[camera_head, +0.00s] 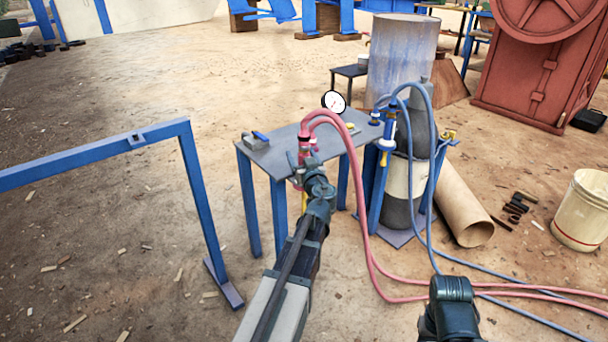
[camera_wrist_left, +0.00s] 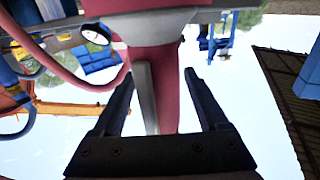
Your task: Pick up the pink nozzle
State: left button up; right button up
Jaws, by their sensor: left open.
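The pink nozzle (camera_head: 304,142) stands at the front edge of a small grey-topped table, with a pink hose curving from it. My left gripper (camera_head: 304,171) is at the nozzle, partly hiding its lower part. In the left wrist view, the gripper's two dark fingers (camera_wrist_left: 158,76) are spread apart. The pink-red nozzle body (camera_wrist_left: 170,85) and a grey lever (camera_wrist_left: 145,95) show between or just beyond them. I cannot tell whether the fingers touch it. Part of my right arm shows at the bottom of the head view, but its gripper does not.
The table (camera_head: 270,160) holds a round gauge (camera_head: 334,102) and a small blue-grey tool (camera_head: 255,140). Gas cylinders (camera_head: 405,185) with a blue hose (camera_head: 430,220) stand to the right. A blue frame (camera_head: 195,190) stands left. Pink hoses run right across the ground.

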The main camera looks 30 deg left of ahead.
pick_arm(q)
grip_shut()
dwell(0.4)
jog(key=shift+r, duration=0.1)
notch_tip(320, 180, up, 18)
jog(key=p, duration=1.8)
jog(key=shift+r, duration=0.1)
notch_tip(320, 180, up, 20)
jog(key=p, duration=2)
jog(key=shift+f, duration=0.25)
notch_tip(320, 180, up, 3)
jog(key=p, duration=0.3)
jog(key=shift+w+r, duration=0.1)
jog(key=shift+r, duration=0.05)
